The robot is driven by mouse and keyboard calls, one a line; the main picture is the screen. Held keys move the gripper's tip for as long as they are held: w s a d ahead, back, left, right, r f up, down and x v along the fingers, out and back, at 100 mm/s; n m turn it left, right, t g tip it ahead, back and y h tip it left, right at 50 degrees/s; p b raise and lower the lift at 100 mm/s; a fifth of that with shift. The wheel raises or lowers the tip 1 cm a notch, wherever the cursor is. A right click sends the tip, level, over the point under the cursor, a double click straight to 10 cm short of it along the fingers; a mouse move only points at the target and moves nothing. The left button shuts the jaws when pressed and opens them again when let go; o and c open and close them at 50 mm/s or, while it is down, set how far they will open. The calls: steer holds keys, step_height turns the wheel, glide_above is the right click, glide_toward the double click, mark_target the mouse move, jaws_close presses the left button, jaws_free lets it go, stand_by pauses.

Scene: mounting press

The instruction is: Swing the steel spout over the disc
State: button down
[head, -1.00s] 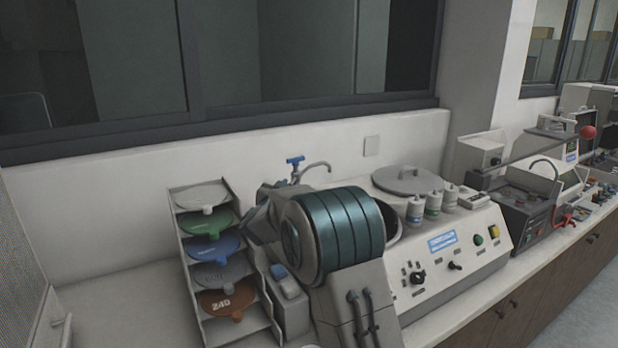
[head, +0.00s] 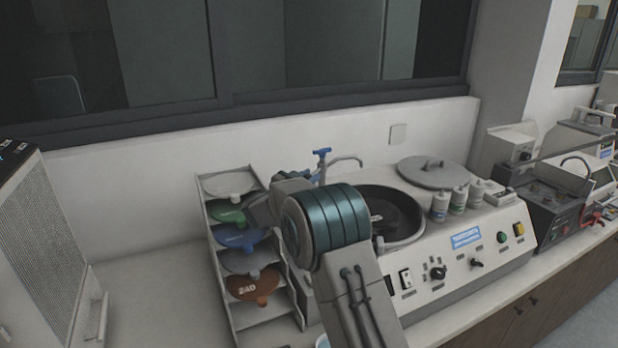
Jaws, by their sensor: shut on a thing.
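The thin steel spout (head: 347,161) rises behind the press bowl beside a blue tap handle (head: 322,152). It curves over to the right, its tip near the bowl's back left rim. Its lower part is hidden behind my arm. A dark disc (head: 398,212) lies inside the round bowl of the grey machine (head: 475,257); its left side is covered by my arm. My arm, with its teal joint, stands in front of the spout's base and the bowl's left edge. My gripper's fingers are hidden behind the arm, so what they hold does not show.
A rack (head: 222,262) of coloured discs stands close left of my arm. A round grey lid (head: 432,172) and several white bottles (head: 459,199) sit on the machine behind and right of the bowl. A dark device (head: 545,205) stands further right.

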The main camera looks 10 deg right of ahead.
steer(key=shift+r, duration=0.1)
steer(key=c, duration=1.3)
jaws_free()
steer(key=b+v, duration=0.4)
steer(key=v, duration=1)
